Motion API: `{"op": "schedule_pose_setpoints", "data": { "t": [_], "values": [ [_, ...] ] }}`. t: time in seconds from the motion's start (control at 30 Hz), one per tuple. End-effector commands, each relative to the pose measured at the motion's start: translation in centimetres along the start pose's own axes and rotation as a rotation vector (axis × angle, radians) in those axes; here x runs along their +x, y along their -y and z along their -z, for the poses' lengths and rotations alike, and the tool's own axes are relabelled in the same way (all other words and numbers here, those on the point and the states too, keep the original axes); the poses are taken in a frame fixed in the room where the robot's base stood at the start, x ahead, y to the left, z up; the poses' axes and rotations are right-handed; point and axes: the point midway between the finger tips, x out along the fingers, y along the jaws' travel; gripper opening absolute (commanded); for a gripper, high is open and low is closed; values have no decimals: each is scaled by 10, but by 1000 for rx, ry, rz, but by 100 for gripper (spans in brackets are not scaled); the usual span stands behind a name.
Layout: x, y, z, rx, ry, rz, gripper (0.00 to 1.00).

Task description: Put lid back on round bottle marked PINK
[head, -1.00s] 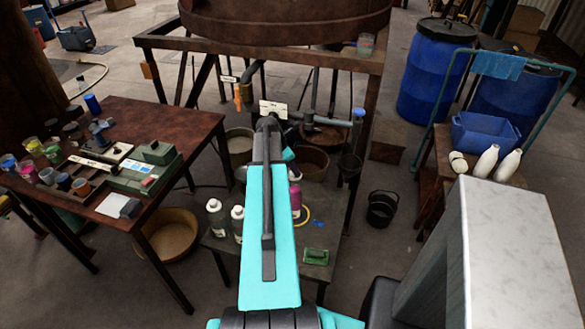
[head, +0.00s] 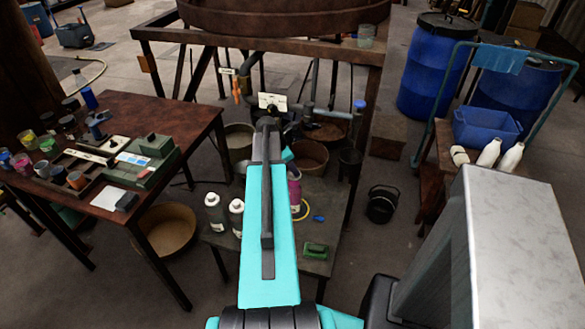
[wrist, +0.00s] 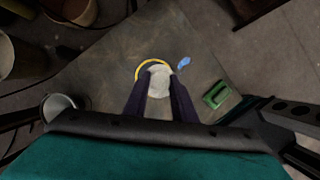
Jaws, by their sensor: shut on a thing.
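A magenta-pink bottle (head: 294,192) stands on the low dark table (head: 280,255), partly hidden behind my arm in the head view. Its marking is not readable, and I cannot see its mouth. In the wrist view my gripper (wrist: 158,95) is shut on a pale whitish piece (wrist: 158,80), which looks like a lid. The piece shows between the two dark fingertips, above the low table. I cannot tell its height or its distance from the bottle. In the head view my arm hides the fingertips.
Two pale bottles (head: 215,212) stand left of my arm. A yellow ring (wrist: 140,69), a blue scrap (wrist: 184,63) and a green block (wrist: 216,95) lie on the low table. A cluttered table (head: 130,110) is at left. A black bucket (head: 382,205) stands on the floor at right.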

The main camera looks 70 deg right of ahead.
Motion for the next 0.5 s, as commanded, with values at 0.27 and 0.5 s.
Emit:
{"op": "schedule_pose_setpoints", "data": {
  "t": [0.27,0.5],
  "values": [
    [18,0,7,1,0,2,3],
    [25,0,10,1,0,1,3]
  ]
}}
